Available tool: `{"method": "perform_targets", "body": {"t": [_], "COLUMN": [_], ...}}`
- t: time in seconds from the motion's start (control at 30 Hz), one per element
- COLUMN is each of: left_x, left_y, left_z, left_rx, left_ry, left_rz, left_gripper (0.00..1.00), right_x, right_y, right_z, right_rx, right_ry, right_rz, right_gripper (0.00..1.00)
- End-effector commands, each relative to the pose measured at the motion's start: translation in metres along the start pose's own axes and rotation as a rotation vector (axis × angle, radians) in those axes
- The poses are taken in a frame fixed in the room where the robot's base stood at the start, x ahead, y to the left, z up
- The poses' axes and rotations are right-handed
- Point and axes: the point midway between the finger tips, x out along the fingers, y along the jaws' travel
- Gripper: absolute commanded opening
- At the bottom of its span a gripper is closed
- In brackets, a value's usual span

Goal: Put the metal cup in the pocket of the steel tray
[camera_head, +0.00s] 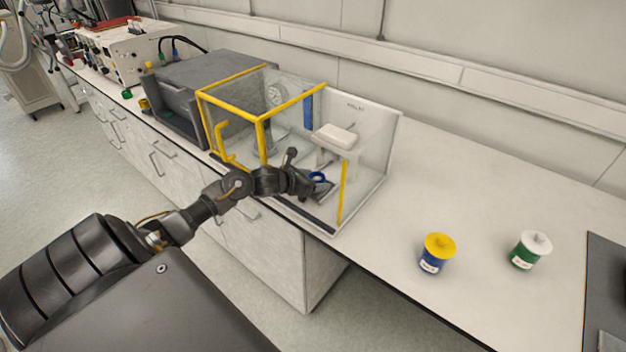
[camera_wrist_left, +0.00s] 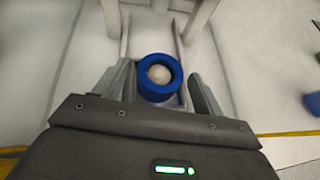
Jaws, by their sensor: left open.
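My left gripper (camera_head: 306,186) reaches through the open front of a clear-walled enclosure with yellow bars. Its jaws are open, with one finger on each side of a thick blue ring (camera_wrist_left: 146,86) in the left wrist view. The ring has a pale, rounded centre; I cannot tell whether this is the metal cup. It also shows in the head view (camera_head: 317,176), beside the gripper. A grey metal piece with two long rails (camera_wrist_left: 181,38) lies under the ring, perhaps the steel tray. No pocket can be made out. My right gripper is not in view.
The enclosure's yellow frame (camera_head: 262,138) and clear walls stand close around my left wrist. A white block on a stand (camera_head: 337,135) is behind the gripper.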

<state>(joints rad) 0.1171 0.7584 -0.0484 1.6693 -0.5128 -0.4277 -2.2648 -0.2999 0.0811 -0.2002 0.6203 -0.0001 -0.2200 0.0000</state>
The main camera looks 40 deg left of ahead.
Motion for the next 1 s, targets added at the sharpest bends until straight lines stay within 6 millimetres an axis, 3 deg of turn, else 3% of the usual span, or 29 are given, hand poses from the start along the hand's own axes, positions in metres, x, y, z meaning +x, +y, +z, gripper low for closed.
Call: {"method": "perform_targets", "body": {"t": [0.27,0.7,1.0], "left_x": [-0.007,-0.095,-0.119], "left_y": [0.001,-0.001,0.000], "left_z": [0.001,0.000,0.002], "left_rx": [0.002,0.005,0.000], "left_ry": [0.000,0.003,0.001], "left_rz": [0.001,-0.002,0.000], "left_gripper": [0.69,0.69,0.69], "right_x": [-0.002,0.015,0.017], "right_y": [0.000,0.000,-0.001], "right_z": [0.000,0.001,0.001], "right_rx": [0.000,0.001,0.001], "right_ry": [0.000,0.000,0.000], "right_rz": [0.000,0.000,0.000], "right_gripper": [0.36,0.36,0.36]}}
